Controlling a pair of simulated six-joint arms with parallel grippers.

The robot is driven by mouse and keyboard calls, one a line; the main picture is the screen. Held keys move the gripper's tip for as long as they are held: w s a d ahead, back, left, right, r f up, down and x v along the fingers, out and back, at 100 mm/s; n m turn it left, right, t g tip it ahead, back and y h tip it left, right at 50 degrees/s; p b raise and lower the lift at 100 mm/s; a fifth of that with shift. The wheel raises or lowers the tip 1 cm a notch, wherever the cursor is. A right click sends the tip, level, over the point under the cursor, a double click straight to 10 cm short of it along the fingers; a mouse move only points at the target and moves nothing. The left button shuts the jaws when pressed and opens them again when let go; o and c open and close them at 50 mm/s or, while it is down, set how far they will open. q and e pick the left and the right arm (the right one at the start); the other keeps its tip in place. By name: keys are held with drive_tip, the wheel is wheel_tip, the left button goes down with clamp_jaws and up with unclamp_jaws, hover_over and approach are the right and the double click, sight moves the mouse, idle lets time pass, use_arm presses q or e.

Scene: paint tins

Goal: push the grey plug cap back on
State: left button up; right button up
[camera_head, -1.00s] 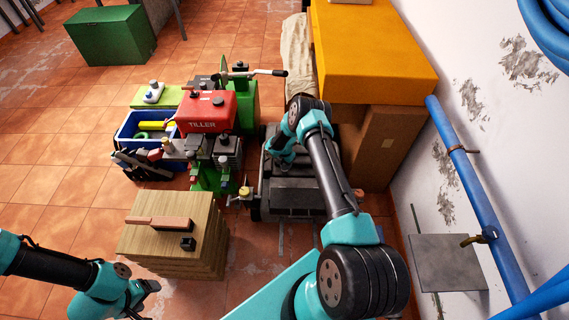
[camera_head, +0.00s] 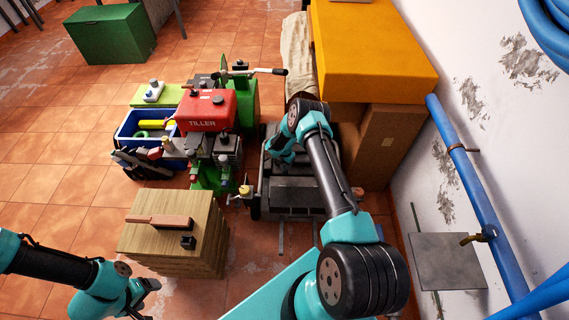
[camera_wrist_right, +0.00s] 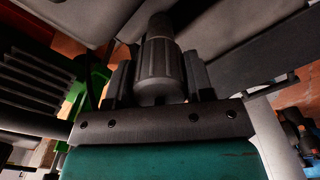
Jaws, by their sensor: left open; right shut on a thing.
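My right gripper (camera_wrist_right: 158,88) is shut on the grey plug cap (camera_wrist_right: 158,68), a dark grey ribbed cylinder between the fingers in the right wrist view. The cap's narrower far end meets dark grey shapes; I cannot tell whether it touches them. In the head view my right gripper (camera_head: 272,150) is just right of the red tiller (camera_head: 207,107), over a dark machine part. The cap cannot be made out there, and the plug it fits is not clearly visible. My left gripper (camera_head: 149,300) is open and empty at the lower left, in front of the wooden block.
A wooden block (camera_head: 160,238) carries a brown-handled tool (camera_head: 160,221) and a small black box (camera_head: 188,243). A blue crate (camera_head: 128,128) stands left of the tiller. Brown boxes (camera_head: 388,135) and a blue wall pipe (camera_head: 465,175) bound the right side.

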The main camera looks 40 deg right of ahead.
drive_tip(key=o, duration=0.9)
wheel_tip(320, 180, up, 17)
drive_tip(key=shift+r, duration=0.15)
idle(0.4)
drive_tip(key=shift+a, duration=0.1)
idle(0.3)
